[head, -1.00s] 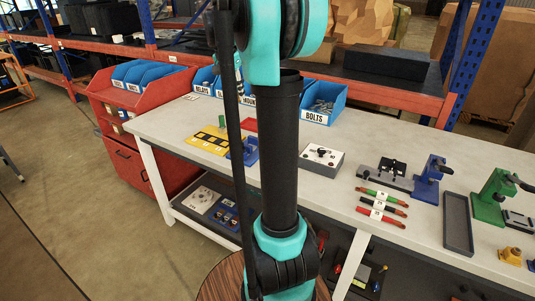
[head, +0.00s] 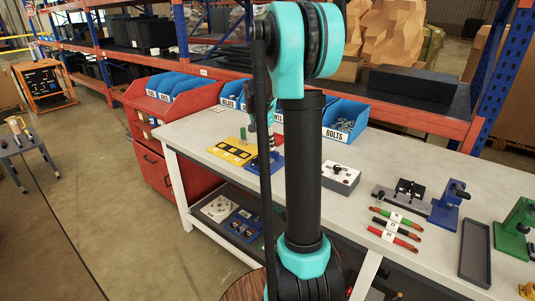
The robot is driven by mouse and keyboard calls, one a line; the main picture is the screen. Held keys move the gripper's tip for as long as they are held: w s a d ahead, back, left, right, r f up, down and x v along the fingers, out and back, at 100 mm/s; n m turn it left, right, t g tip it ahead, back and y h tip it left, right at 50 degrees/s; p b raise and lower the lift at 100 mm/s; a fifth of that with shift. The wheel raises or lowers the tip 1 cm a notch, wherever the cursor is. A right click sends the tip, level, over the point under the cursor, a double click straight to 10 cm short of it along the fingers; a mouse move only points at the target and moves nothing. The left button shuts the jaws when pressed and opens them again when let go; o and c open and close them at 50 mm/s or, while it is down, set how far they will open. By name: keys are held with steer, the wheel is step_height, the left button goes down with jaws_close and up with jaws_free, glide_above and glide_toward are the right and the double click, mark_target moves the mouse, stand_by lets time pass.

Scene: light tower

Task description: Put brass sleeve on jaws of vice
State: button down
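A blue vice (head: 450,206) stands on the light workbench at the right, and a green vice (head: 516,230) stands farther right, near the picture's edge. A small yellow-brass piece (head: 527,291) is cut off at the lower right edge; I cannot tell whether it is the brass sleeve. Another blue fixture (head: 264,160) sits behind my arm on the far part of the bench.
The workbench (head: 400,160) also holds a dark tray (head: 475,253), red, green and black tools (head: 396,230), a grey box with a white top (head: 340,177) and blue bins (head: 340,120). A small table (head: 20,145) stands far left. The floor between is open.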

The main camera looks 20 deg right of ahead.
mark_target(267, 150)
steer(key=shift+f, duration=2.4)
steer(key=shift+f, duration=0.15)
steer(key=c, duration=1.2)
jaws_free()
steer(key=v, duration=1.2)
steer(key=s+a+f+n+y, duration=0.1)
steer(key=s+a+f+n, duration=0.2)
steer(key=s, duration=0.6)
steer(key=s+a+f+n+t, duration=0.1)
steer(key=s+a+f+n, duration=0.2)
steer(key=s+f, duration=0.5)
steer(key=s+a+f+n+t+y, duration=0.1)
steer(key=s+a+f+n, duration=0.2)
steer(key=s, duration=0.8)
steer(key=shift+s+a+f+n+y, duration=0.1)
steer(key=shift+s+f+n+y, duration=0.05)
steer(key=shift+f+n, duration=0.5)
steer(key=shift+s+a+f+n+y, duration=0.15)
steer(key=shift+f+n, duration=0.3)
steer(key=shift+f, duration=0.25)
